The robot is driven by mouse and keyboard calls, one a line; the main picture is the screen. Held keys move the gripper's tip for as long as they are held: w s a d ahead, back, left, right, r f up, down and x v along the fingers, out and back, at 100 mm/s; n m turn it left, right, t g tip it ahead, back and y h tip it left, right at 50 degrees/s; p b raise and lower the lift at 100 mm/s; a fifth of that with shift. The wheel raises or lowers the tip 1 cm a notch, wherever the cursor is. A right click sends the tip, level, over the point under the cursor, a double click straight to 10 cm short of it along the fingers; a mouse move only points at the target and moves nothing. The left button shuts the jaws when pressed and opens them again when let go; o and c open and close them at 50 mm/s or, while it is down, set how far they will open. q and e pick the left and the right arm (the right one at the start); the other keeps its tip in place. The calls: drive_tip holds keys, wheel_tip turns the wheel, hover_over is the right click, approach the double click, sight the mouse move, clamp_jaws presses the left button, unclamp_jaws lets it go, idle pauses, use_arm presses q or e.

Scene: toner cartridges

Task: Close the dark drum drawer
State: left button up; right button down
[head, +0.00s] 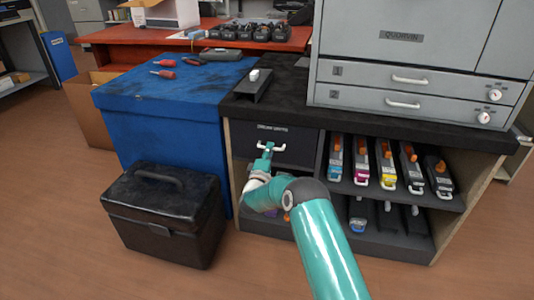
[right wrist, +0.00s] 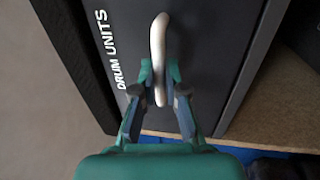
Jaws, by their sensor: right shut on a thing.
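The dark drum drawer (head: 298,146) is on the left of the cabinet under the black worktop, and its front carries the words "DRUM UNITS". Its front appears close to flush with the cabinet; I cannot tell whether a small gap remains. My right gripper (head: 268,149) is shut on the drawer's pale bar handle (head: 277,147). In the right wrist view, the fingers of my right gripper (right wrist: 160,92) are on either side of the handle (right wrist: 158,40), in front of the drawer face (right wrist: 215,50). My left gripper is not in view.
Coloured toner cartridges (head: 360,160) stand on the shelf right of the drawer, with dark units below. A blue box (head: 165,125) and a black case (head: 165,240) stand left of the cabinet. A grey printer (head: 420,50) stands on the worktop (head: 270,108).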

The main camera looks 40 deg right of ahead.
drive_tip(key=shift+d, duration=0.1)
drive_tip(key=c, duration=1.2)
unclamp_jaws()
drive_tip(key=shift+w+f, duration=0.1)
drive_tip(key=shift+f, duration=0.1)
drive_tip(key=shift+r, duration=0.1)
drive_tip(key=v, duration=1.2)
